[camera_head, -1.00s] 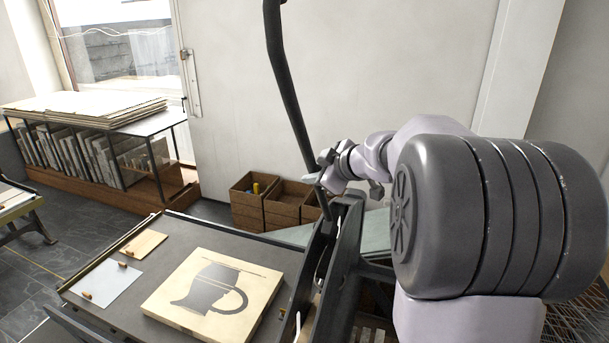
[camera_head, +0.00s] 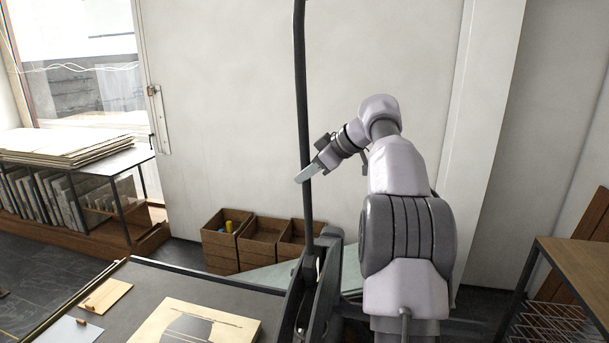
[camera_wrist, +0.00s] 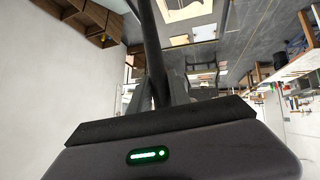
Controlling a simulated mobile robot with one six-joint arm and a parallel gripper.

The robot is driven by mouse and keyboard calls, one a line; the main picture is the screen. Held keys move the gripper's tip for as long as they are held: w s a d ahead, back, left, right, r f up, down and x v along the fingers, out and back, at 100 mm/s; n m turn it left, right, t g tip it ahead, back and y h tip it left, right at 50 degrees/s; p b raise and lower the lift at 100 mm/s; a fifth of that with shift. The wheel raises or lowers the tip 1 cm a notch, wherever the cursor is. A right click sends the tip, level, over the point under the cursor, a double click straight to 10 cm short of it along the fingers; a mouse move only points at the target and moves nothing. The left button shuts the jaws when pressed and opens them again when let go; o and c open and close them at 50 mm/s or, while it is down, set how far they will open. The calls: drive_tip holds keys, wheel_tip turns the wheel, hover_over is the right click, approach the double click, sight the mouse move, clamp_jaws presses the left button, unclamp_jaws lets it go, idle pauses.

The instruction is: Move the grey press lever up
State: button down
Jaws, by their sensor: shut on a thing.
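The grey press lever (camera_head: 301,90) is a long dark bar standing nearly upright in the head view. It rises from the press side frame (camera_head: 315,285) and runs out of the top of the picture. My gripper (camera_head: 310,172) is shut on the lever at about the middle of its visible length, coming from the right. In the wrist view the lever (camera_wrist: 152,50) runs down to the dark gripper edge (camera_wrist: 160,122). The fingertips' contact with the lever is partly hidden there.
The press bed (camera_head: 170,288) at the lower left carries a board with a dark print (camera_head: 235,327). Wooden crates (camera_head: 262,238) stand by the wall behind. A shelf table (camera_head: 575,265) stands at the right. The wall area around the lever's upper part is clear.

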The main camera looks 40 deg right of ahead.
drive_tip(key=shift+w+r, duration=0.1)
drive_tip(key=shift+r, duration=0.25)
drive_tip(key=c, duration=1.3)
unclamp_jaws()
drive_tip(key=shift+d, duration=0.1)
drive_tip(key=shift+c, duration=0.2)
drive_tip(key=shift+o, duration=0.5)
drive_tip(key=shift+w+d+f, duration=0.25)
drive_tip(key=shift+w+d, duration=0.05)
drive_tip(key=shift+s+a+r, duration=0.1)
drive_tip(key=shift+s, duration=0.1)
drive_tip(key=v, duration=1.1)
drive_tip(key=shift+s+r, duration=0.2)
drive_tip(key=shift+s, duration=0.05)
